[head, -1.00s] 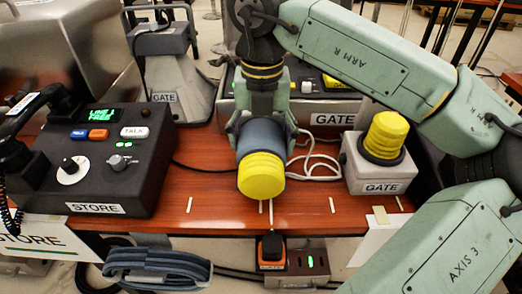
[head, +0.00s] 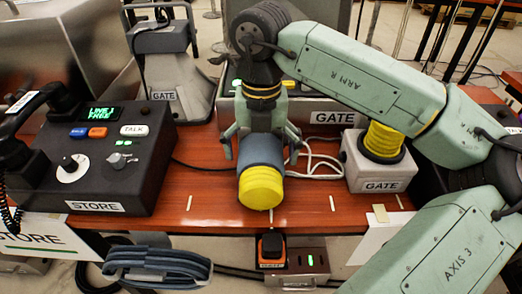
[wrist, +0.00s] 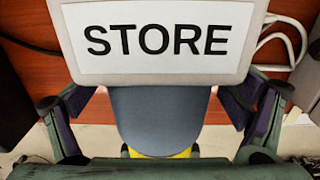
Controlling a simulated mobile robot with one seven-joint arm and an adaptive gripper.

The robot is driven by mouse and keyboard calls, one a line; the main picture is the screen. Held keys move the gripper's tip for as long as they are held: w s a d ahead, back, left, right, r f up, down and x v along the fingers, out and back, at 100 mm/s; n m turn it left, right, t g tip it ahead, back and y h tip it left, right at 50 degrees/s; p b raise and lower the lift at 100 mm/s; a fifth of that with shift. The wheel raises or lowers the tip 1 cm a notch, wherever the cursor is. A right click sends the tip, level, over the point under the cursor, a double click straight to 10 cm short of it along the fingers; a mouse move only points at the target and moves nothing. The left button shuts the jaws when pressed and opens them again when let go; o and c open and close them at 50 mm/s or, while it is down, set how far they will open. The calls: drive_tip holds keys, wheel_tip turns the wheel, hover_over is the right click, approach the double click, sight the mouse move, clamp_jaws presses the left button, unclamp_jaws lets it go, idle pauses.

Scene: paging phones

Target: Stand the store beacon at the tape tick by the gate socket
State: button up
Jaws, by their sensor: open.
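The store beacon (head: 262,187) has a yellow ribbed cap and a grey-blue body. Its cap end points toward the table's front edge, and the beacon looks tipped over rather than upright; its contact with the table is hidden. In the wrist view its pale base (wrist: 157,40) carries a STORE label, with the grey body beyond. My gripper (head: 262,150) is open, with its fingers spread on either side of the body. A white tape tick (head: 271,216) shows just below the cap at the front edge. I cannot tell which fitting is the gate socket.
The STORE console (head: 110,165) stands left. A GATE unit and white cable (head: 322,165) lie behind. Other ticks (head: 190,203) (head: 331,203) mark the front edge. A power outlet block (head: 300,268) hangs below.

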wheel_tip(320, 180, up, 12)
drive_tip(key=shift+r+p, duration=0.15)
drive_tip(key=shift+p, duration=0.3)
drive_tip(key=shift+c, duration=0.2)
idle(2.3)
